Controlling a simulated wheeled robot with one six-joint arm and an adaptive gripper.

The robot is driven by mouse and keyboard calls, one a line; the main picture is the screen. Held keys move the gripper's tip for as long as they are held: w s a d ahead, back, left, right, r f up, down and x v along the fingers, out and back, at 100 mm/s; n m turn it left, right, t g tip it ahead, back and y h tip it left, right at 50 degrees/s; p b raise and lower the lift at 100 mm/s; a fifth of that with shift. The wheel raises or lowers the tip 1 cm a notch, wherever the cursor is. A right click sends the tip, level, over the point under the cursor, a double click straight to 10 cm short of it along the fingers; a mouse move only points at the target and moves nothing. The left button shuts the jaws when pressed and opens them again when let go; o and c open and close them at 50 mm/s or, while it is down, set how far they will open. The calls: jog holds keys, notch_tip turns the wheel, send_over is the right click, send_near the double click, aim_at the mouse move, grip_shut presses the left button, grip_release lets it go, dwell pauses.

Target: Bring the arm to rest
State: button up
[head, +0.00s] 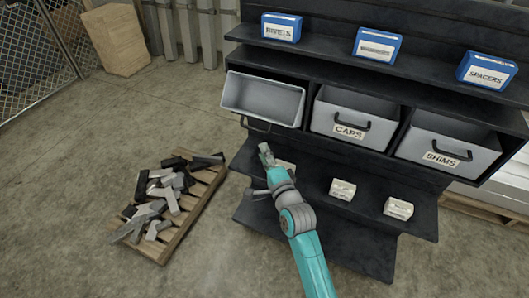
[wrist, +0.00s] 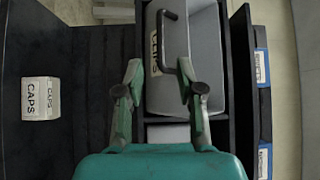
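My arm reaches from the bottom of the head view toward the shelf unit. My gripper (head: 266,152) is just below the left grey drawer (head: 262,98), which sticks out of its bay and shows its empty inside. In the wrist view the two fingers of my gripper (wrist: 159,76) are spread apart with nothing held between them. Beyond them is the grey drawer front (wrist: 200,50), with a label that seems to read CLIPS and a dark handle (wrist: 166,42). The handle appears clear of the fingers, though the exact gap is hard to judge.
Grey drawers marked CAPS (head: 348,132) and SHIMS (head: 440,158) sit to the right. Small pale boxes (head: 343,189) stand on the lower shelf, blue bins (head: 376,46) above. A pallet (head: 190,222) of metal pieces lies left. Floor at far left is clear.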

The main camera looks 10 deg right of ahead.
jog(key=s+d+f+n+g+h, duration=0.1)
jog(key=s+d+f+n, duration=0.15)
jog(key=s, duration=0.65)
jog(key=s+d+f+n, duration=0.15)
jog(key=s+f, duration=0.25)
jog(key=s, duration=0.5)
jog(key=s+d+f+n+g+h, duration=0.1)
jog(key=s+f+n, duration=0.25)
jog(key=s, duration=0.55)
jog(key=s+d+r+n, duration=0.1)
jog(key=s+r+n, duration=0.3)
jog(key=s, duration=0.8)
jog(key=s+r+n+g, duration=0.1)
jog(key=s+r+n, duration=0.2)
jog(key=s, duration=0.9)
jog(key=shift+d+r+n+h, duration=0.35)
jog(key=shift+n+h, duration=0.05)
jog(key=shift+n, duration=0.25)
